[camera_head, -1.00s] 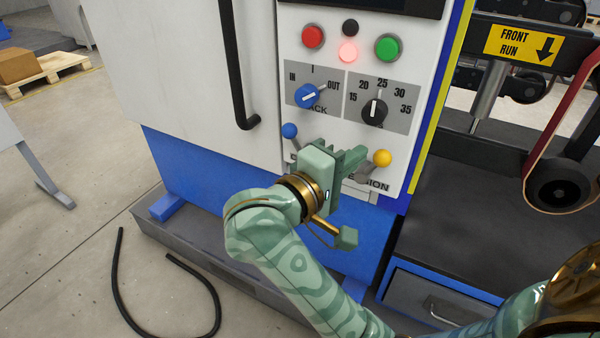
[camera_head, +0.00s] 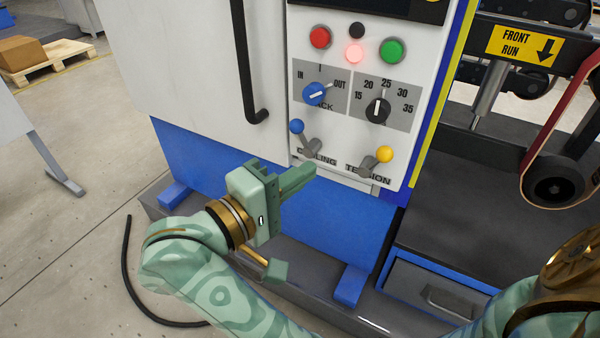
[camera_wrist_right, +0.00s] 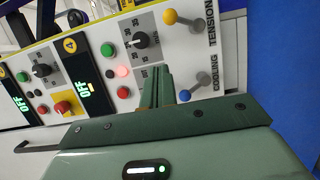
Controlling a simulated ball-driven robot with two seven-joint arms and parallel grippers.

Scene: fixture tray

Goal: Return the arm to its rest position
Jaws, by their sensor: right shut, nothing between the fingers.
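My right gripper (camera_head: 306,176) is in front of the lower edge of the machine's control panel (camera_head: 345,140). Its green fingers are together with nothing between them. In the right wrist view the shut fingers (camera_wrist_right: 157,78) point toward the panel, which appears turned on its side. The blue-balled cooling lever (camera_head: 296,127) stands above the fingertips, and the yellow-balled tension lever (camera_head: 384,154) is to their right. A gap shows between gripper and both levers in the head view. The wrist view also shows the blue ball (camera_wrist_right: 185,95) and the yellow ball (camera_wrist_right: 170,16). My left gripper is not in view.
The panel carries a blue knob (camera_head: 314,93) pointing to OUT, a black dial (camera_head: 377,109) near 25, a lit red lamp (camera_head: 354,54), and red (camera_head: 320,37) and green (camera_head: 392,50) buttons. A black door handle (camera_head: 257,114) sticks out left. A black hose (camera_head: 127,260) lies on the floor.

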